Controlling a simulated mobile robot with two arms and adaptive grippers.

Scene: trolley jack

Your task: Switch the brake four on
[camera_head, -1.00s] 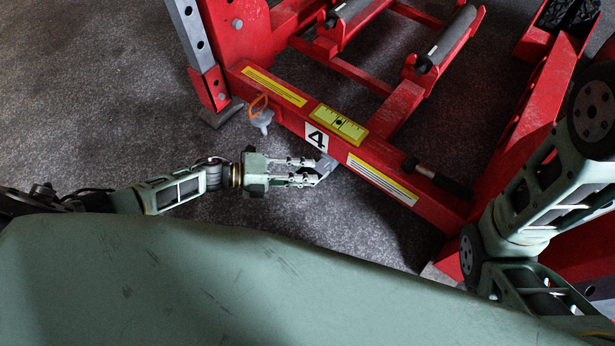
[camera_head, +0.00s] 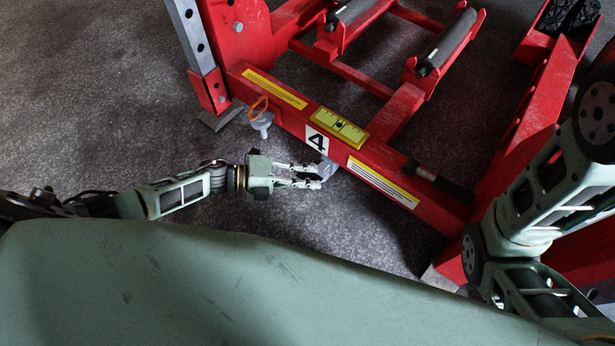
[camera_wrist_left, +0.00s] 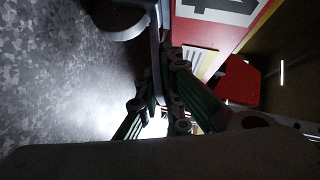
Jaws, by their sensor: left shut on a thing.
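The red jack frame (camera_head: 278,108) carries a white label with a black number 4 (camera_head: 317,139). Brake four, a small grey lever (camera_head: 328,168), sticks out from the frame just below that label. My left gripper (camera_head: 314,178) reaches in from the left and is shut on the lever's near end. In the left wrist view the fingers (camera_wrist_left: 160,108) close around a narrow grey bar (camera_wrist_left: 155,38), beside the red frame and part of the label. The exact contact is dark there. My right gripper is out of view; only my right arm's links show.
A grey knob with an orange ring (camera_head: 262,122) hangs on the frame left of the label. A yellow level plate (camera_head: 338,125) lies on top of the frame. A black handle (camera_head: 438,180) is to the right. Grey floor (camera_head: 110,100) is free at left.

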